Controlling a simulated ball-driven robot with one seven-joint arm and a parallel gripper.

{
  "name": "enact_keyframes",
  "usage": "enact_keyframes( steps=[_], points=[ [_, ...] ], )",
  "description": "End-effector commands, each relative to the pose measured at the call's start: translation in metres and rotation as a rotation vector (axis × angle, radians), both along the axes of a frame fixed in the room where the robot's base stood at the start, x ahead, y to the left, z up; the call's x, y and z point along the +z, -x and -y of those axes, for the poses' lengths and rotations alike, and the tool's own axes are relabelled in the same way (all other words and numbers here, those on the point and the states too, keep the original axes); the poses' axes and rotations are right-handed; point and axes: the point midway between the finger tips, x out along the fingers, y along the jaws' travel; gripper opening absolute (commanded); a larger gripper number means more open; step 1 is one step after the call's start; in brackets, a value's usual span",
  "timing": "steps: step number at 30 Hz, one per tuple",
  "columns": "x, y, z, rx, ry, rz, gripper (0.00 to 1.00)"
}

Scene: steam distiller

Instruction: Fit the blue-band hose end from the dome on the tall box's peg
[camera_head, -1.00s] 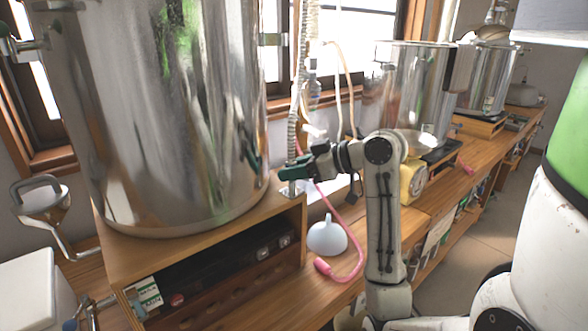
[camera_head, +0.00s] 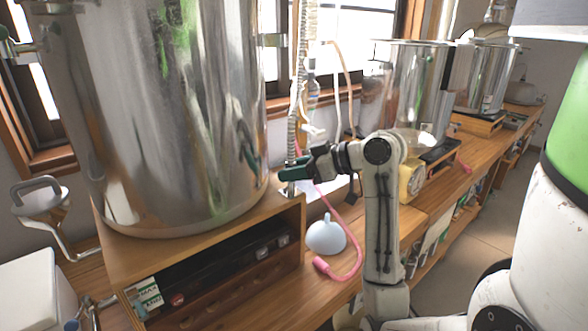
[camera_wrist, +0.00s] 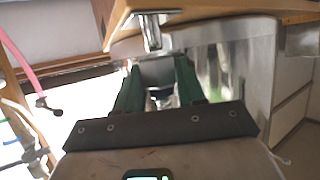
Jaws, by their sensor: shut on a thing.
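My gripper (camera_head: 296,172) has green fingers, seen at the right corner of the wooden stand under the big steel pot. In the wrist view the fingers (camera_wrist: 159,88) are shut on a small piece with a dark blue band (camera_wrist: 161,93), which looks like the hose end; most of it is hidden. A ribbed metal hose (camera_head: 293,130) hangs down to my gripper. A short metal fitting (camera_head: 290,189) is just below the fingers in the head view; a metal stub also shows in the wrist view (camera_wrist: 151,32). I cannot tell which part is the peg, or whether anything touches it.
The big steel pot (camera_head: 165,110) on its wooden stand (camera_head: 200,250) is close to my gripper on the left. A pale blue dome-shaped piece (camera_head: 326,237) and a pink hose (camera_head: 357,260) lie on the bench below. A yellow scale (camera_head: 411,180) and more pots stand farther right.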

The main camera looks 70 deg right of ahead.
Motion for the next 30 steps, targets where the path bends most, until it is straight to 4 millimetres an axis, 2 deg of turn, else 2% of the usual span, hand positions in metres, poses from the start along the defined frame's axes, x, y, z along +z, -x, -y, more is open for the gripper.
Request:
enact_keyframes(
  steps=[11, 30],
  points=[
    [-0.001, 0.0, 0.0, -0.001, 0.0, 0.001, 0.02],
    [-0.015, 0.0, 0.0, -0.001, 0.001, 0.0, 0.02]
  ],
)
